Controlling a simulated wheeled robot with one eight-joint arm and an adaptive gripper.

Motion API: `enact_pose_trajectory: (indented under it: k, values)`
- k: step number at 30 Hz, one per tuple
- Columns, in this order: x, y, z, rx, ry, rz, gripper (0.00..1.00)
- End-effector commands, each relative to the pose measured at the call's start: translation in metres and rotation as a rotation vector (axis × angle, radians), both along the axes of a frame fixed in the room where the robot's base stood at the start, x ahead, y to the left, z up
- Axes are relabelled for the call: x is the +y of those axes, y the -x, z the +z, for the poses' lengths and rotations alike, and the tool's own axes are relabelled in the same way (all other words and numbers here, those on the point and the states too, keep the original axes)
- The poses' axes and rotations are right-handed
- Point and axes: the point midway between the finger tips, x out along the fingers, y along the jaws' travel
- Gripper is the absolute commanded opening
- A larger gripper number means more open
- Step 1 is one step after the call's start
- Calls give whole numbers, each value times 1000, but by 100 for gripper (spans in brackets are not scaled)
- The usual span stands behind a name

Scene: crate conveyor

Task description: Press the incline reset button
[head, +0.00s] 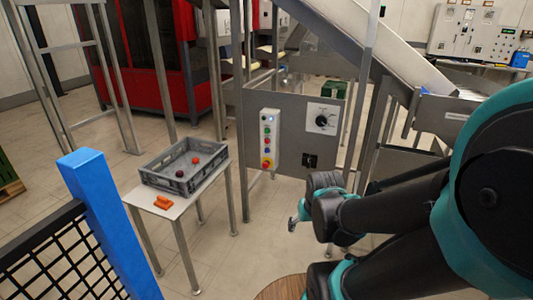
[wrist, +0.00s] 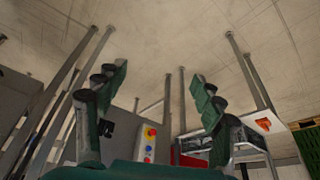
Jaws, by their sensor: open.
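The control box (head: 269,139) is a narrow light strip on a grey panel (head: 297,133) under the incline conveyor. It carries a column of small coloured buttons, with a red emergency-type knob on yellow at the bottom (head: 267,163). The labels are too small to read, so I cannot tell which button is the incline reset. My gripper (head: 294,221) is in front of and below the panel, apart from it. In the wrist view, which is upside down, my gripper (wrist: 160,82) has its fingers spread with nothing between them. The control box (wrist: 149,143) shows beyond the fingers.
A dial (head: 322,119) and a black switch (head: 309,160) are on the panel. A blue post (head: 105,215) and mesh fence stand front left.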

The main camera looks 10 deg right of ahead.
Motion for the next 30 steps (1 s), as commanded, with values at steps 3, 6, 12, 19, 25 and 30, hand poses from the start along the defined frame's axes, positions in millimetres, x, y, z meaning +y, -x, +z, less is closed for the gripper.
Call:
enact_pose_trajectory:
  k: [3, 6, 12, 19, 25, 30]
  values:
    - [0, 0, 0, 0, 0, 0, 49]
    - [0, 0, 0, 0, 0, 0, 37]
    - [0, 0, 0, 0, 0, 0, 12]
    - [0, 0, 0, 0, 0, 0, 0]
    - [0, 0, 0, 0, 0, 0, 0]
    - [0, 0, 0, 0, 0, 0, 0]
